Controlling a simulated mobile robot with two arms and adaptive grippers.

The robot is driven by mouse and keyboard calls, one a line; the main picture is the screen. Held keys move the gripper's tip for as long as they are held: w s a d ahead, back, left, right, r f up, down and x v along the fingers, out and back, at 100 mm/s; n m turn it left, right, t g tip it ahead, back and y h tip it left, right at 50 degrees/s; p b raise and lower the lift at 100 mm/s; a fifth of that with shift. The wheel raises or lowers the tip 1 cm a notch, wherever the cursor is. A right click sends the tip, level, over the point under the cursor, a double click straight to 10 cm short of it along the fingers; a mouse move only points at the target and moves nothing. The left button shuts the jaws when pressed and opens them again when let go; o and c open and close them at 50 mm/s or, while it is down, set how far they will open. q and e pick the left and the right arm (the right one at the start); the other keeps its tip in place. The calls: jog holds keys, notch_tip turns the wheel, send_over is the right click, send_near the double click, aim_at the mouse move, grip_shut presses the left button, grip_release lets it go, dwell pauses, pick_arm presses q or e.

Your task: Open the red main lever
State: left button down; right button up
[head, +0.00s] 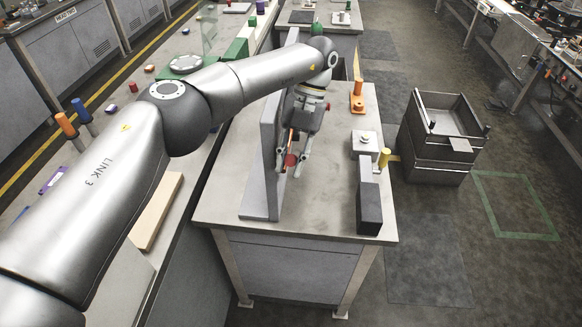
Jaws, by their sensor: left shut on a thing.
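The red main lever (290,160) shows as a small red piece beside the upright grey plate (270,150) on the workbench. My left gripper (292,163) reaches down over the bench from above, with its two fingers on either side of the red lever, shut on it. The gripper and wrist hide most of the lever and its mount, so its angle is hard to tell. My right gripper is not in view.
An orange lever fixture (357,97) stands at the bench's back right. A white block (365,143), a yellow handle (384,158) and a dark box (369,208) line the right edge. The bench top (320,205) is clear in front. A grey bin (437,150) stands right.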

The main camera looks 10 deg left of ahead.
pick_arm(q)
jog(key=shift+w+r+g+b, duration=0.25)
jog(key=shift+g+b, duration=0.05)
jog(key=shift+b, duration=0.1)
jog(key=c, duration=1.5)
grip_release()
